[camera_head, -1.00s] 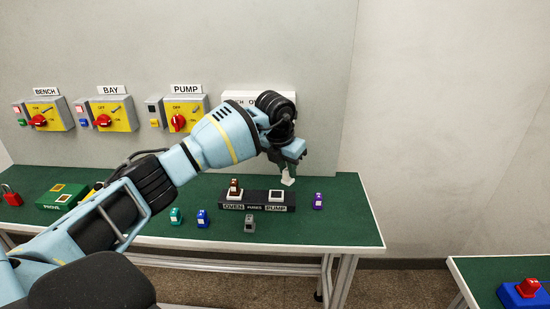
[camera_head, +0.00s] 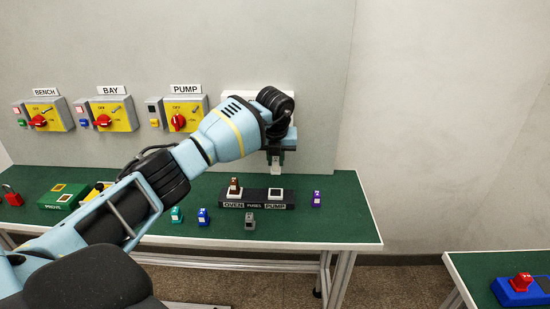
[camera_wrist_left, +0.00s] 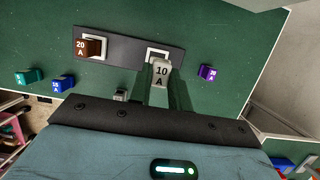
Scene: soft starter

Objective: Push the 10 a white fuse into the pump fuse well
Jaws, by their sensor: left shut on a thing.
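The white 10 A fuse (camera_wrist_left: 161,74) is held between the fingertips of my left gripper (camera_head: 276,170), which is shut on it. In the head view the fuse (camera_head: 275,170) shows small and pale at the fingertips, above the fuse block (camera_head: 256,195). The pump fuse well (camera_head: 275,195) is the right-hand socket with a white rim, and it looks empty. In the left wrist view the fuse partly covers the pump well (camera_wrist_left: 157,53); a gap shows between them in the head view. My right gripper is not in view.
A brown 20 A fuse (camera_head: 234,187) stands in the oven well. Teal (camera_head: 176,215), blue (camera_head: 203,217), grey (camera_head: 249,221) and purple (camera_head: 316,199) fuses stand loose around the block. Switch boxes hang on the wall behind. The table's right end is clear.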

